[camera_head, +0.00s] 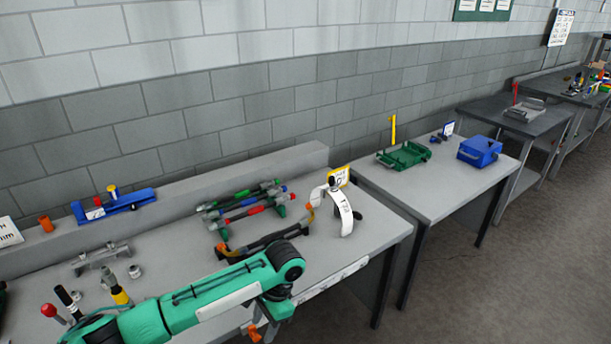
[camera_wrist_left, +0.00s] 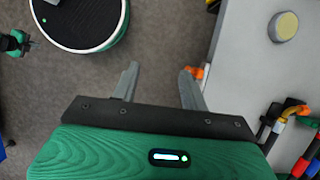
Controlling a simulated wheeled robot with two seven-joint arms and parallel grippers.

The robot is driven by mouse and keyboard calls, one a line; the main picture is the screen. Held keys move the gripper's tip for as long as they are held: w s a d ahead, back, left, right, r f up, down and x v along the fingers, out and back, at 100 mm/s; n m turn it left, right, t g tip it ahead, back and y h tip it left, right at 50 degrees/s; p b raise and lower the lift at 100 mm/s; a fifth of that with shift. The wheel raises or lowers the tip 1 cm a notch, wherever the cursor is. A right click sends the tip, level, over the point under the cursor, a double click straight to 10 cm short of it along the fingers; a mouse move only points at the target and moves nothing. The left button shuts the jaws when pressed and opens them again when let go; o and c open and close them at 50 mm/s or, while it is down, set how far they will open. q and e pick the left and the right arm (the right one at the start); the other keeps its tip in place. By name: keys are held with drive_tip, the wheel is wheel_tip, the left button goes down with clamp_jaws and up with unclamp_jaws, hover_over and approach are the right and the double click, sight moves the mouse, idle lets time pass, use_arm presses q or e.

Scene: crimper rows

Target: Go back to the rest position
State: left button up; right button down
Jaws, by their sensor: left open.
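My left gripper (camera_wrist_left: 158,82) is open in the left wrist view. Its two grey fingers stand apart with nothing between them, over the floor beside the workbench edge. In the head view my green left arm reaches in from the lower left across the front of the near workbench (camera_head: 375,235). Its wrist bends down at the bench's front edge, and the fingertips are hard to make out there. My right gripper cannot be made out in either view.
The near bench bears a rack of coloured-handled tools (camera_head: 243,205), a white curved piece (camera_head: 341,210), a blue tool (camera_head: 120,204) and a red-knobbed lever (camera_head: 49,311). A second table holds a green tray (camera_head: 404,155) and blue box (camera_head: 479,151). Floor (camera_head: 480,290) is clear at right.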

use_arm(q)
wheel_tip(320, 180, down, 12)
drive_tip(key=w+d+n+h, duration=0.1)
drive_tip(key=w+n+h, duration=0.1)
drive_tip(key=h, duration=0.1)
drive_tip(key=s+a+f+n+t+h+b, duration=0.1)
drive_tip(key=s+a+f+n, duration=0.15)
drive_tip(key=f, duration=0.75)
drive_tip(key=s+a+f+n+t+h, duration=0.15)
drive_tip(key=s+f, duration=0.25)
drive_tip(key=f, duration=0.7)
drive_tip(key=s+a+f+n+y, duration=0.1)
drive_tip(key=s+a+f, duration=0.3)
drive_tip(key=s+f, duration=0.45)
drive_tip(key=s+a+f+n+y, duration=0.1)
drive_tip(key=s+a+f, duration=0.5)
drive_tip(key=s, duration=0.4)
drive_tip(key=s+a+f, duration=0.1)
drive_tip(key=s+f, duration=0.2)
drive_tip(key=s, duration=0.7)
drive_tip(key=s+a+f+b, duration=0.1)
drive_tip(key=s+a+f, duration=0.1)
drive_tip(key=s, duration=0.9)
drive_tip(key=shift+s+a+f+n+t, duration=0.25)
drive_tip(key=shift+f+n+t, duration=0.1)
drive_tip(key=shift+f, duration=0.5)
use_arm(e)
drive_tip(key=shift+w+a+f, duration=0.1)
drive_tip(key=shift+w+f, duration=0.75)
drive_tip(key=shift+f, duration=0.25)
